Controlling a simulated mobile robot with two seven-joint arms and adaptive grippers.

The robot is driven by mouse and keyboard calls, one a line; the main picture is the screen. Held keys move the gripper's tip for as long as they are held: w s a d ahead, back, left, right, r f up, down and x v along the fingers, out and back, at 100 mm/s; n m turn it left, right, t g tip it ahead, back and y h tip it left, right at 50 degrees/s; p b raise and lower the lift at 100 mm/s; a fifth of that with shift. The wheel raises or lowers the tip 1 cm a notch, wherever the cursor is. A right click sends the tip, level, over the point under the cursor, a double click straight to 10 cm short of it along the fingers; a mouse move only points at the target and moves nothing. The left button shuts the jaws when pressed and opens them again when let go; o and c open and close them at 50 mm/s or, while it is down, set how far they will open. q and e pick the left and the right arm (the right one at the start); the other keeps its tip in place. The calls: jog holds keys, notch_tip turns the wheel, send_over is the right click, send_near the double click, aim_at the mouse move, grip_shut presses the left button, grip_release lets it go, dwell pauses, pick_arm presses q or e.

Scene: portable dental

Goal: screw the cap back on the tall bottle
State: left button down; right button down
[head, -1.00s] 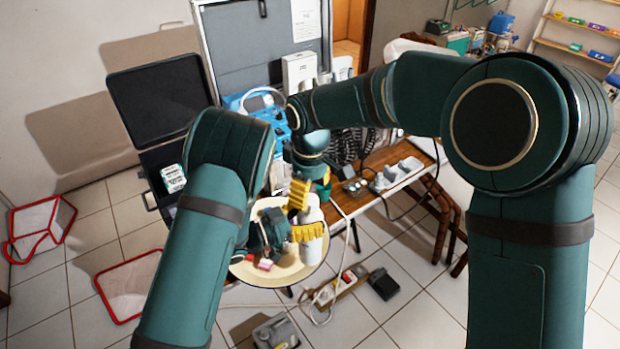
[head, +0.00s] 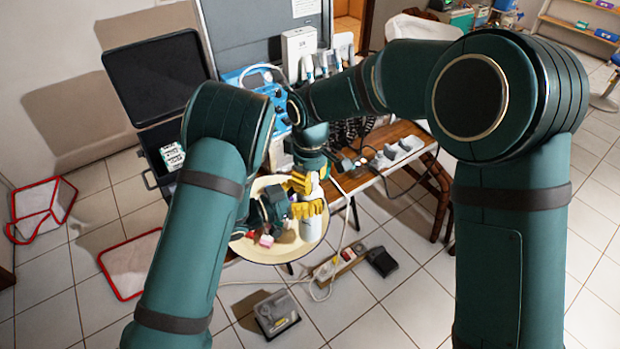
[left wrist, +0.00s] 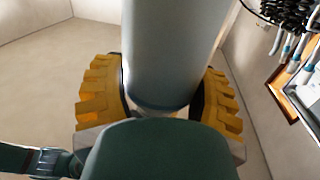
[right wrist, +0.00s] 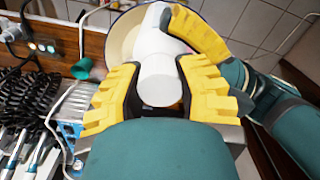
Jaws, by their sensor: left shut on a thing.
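The tall bottle (head: 312,226) is white and stands upright at a round cream tray (head: 262,252). My left gripper (head: 290,210) is shut around its body. The left wrist view shows the pale cylinder (left wrist: 172,55) between both yellow fingers (left wrist: 165,105). My right gripper (head: 303,184) is at the bottle's top. In the right wrist view a white, cap-like end (right wrist: 158,86) lies between its fingers (right wrist: 158,98), with the bottle's white body (right wrist: 155,42) beyond. The frames do not show whether these fingers press on it. The seam between cap and neck is not clear.
A small pink-and-white item (head: 266,240) lies on the tray. Behind is a wooden table (head: 372,183) with dental equipment and cables. A power strip (head: 345,260) and a grey box (head: 275,313) are on the floor. Open tiled floor lies to the right.

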jog(key=shift+m, duration=0.6)
jog(key=c, duration=0.7)
grip_release()
jog(key=shift+o, duration=0.2)
jog(key=shift+r, duration=0.1)
notch_tip(320, 180, up, 12)
